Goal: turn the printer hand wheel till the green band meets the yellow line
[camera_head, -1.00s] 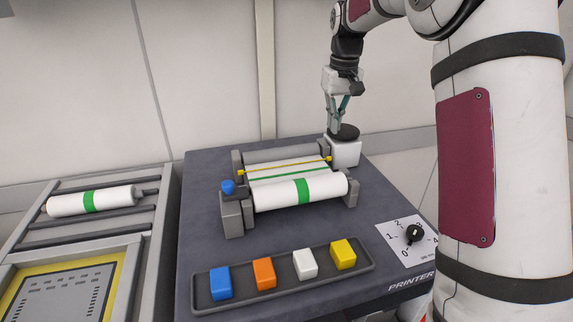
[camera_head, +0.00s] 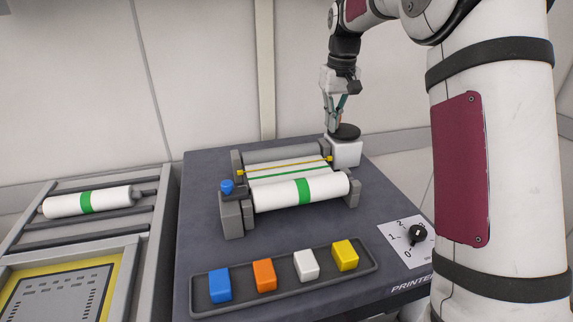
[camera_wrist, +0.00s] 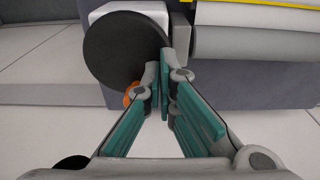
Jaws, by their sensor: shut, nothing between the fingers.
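The hand wheel, a dark disc (camera_head: 345,132), sits on a white block at the back right of the printer. It fills the upper left of the wrist view (camera_wrist: 112,50), with an orange knob (camera_wrist: 130,94) partly hidden at its rim by a finger. My gripper (camera_head: 332,124) is shut and empty, pointing down at the wheel's left edge; its fingertips also show in the wrist view (camera_wrist: 165,72). I cannot tell if they touch the wheel. On the printer's white web, the green band (camera_head: 285,172) lies in front of the yellow line (camera_head: 285,165), with a white gap between.
A white roll (camera_head: 270,194) with a green stripe lies along the printer's front, with a blue knob (camera_head: 227,187) at left. A tray (camera_head: 370,266) of coloured blocks and a dial (camera_head: 417,235) are nearer. A second roll (camera_head: 60,206) lies on the left trolley.

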